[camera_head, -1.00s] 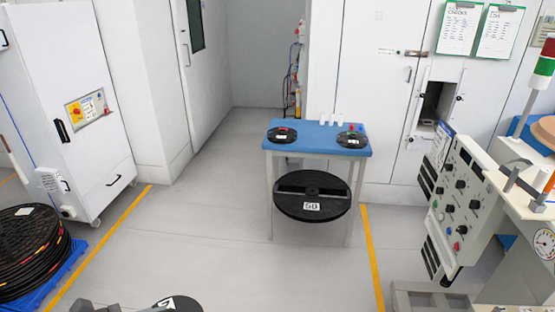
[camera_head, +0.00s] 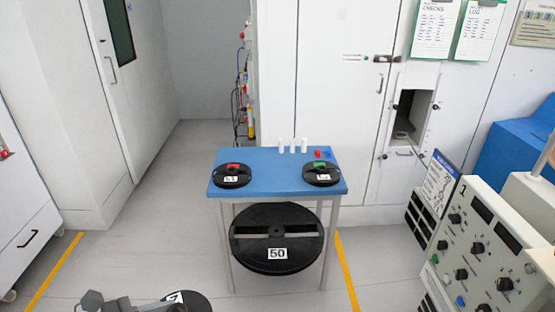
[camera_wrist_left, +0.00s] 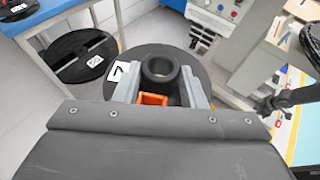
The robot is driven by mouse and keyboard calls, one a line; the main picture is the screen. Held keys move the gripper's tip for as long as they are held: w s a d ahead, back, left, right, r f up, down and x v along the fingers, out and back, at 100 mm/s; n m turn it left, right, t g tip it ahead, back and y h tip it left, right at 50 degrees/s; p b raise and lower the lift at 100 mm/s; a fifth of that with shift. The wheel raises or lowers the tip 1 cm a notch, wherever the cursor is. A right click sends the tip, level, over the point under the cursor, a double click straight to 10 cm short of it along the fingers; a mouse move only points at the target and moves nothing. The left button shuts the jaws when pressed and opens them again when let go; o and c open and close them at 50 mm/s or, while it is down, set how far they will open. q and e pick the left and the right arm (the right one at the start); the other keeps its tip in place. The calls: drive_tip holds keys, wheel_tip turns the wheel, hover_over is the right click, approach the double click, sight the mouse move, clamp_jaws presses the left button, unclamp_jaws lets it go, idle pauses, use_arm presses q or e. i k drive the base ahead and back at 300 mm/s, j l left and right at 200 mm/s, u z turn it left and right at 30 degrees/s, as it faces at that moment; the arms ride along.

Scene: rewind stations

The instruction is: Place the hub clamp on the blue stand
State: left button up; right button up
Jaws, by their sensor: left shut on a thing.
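The blue stand (camera_head: 275,167) is a blue-topped table with pale legs, ahead of me in the head view. What looks like the hub clamp (camera_wrist_left: 203,60), a round black part with a raised central ring, an orange piece and a label "7", is in my left gripper (camera_wrist_left: 160,92). The fingers are shut on its hub. In the head view its black rim (camera_head: 190,302) shows at the bottom edge, short of the stand, with most of it cut off. My right gripper is not seen in the head view.
Two black discs, one with a red piece (camera_head: 232,175) and one with a green piece (camera_head: 322,173), sit on the top's left and right. White pegs (camera_head: 293,146) stand at the back. A large reel "50" (camera_head: 277,240) is underneath. A control panel (camera_head: 480,245) stands at right.

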sight(244, 155)
drive_tip(key=i+j+z, duration=0.2)
drive_tip(key=i, duration=1.2)
drive_tip(key=i+l, duration=0.1)
drive_tip(key=i, duration=0.6)
drive_tip(key=i+l+u, duration=0.1)
drive_tip(key=i, duration=0.6)
